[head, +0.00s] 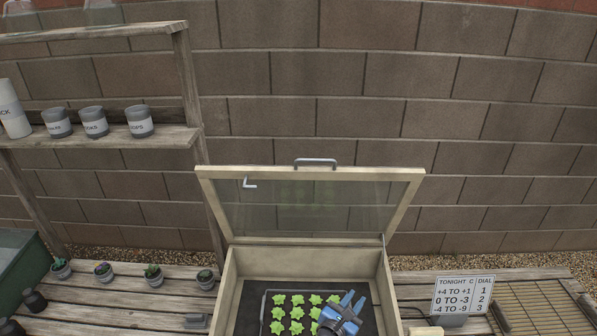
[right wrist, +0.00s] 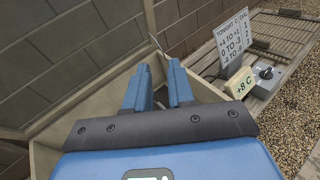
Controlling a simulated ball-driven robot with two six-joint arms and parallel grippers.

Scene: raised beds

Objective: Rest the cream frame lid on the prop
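The cream frame lid (head: 407,205) stands raised and tilted back above the cream cold frame (head: 383,278), with a grey handle (head: 316,162) on its top edge. I cannot tell what holds it up. A small pale L-shaped piece (head: 250,184) shows at the lid's upper left. A thin grey rod or cable (head: 285,291) lies inside the frame; I cannot tell whether either is the prop. My right gripper (head: 354,298) is over the frame's right part, below the lid and apart from it. In the right wrist view its blue fingers (right wrist: 158,72) are apart, with nothing between them. My left gripper is out of view.
Green seedlings (head: 296,313) fill the frame's middle, left of my right gripper. Small potted plants (head: 153,274) and a wooden shelf (head: 100,137) are on the left.

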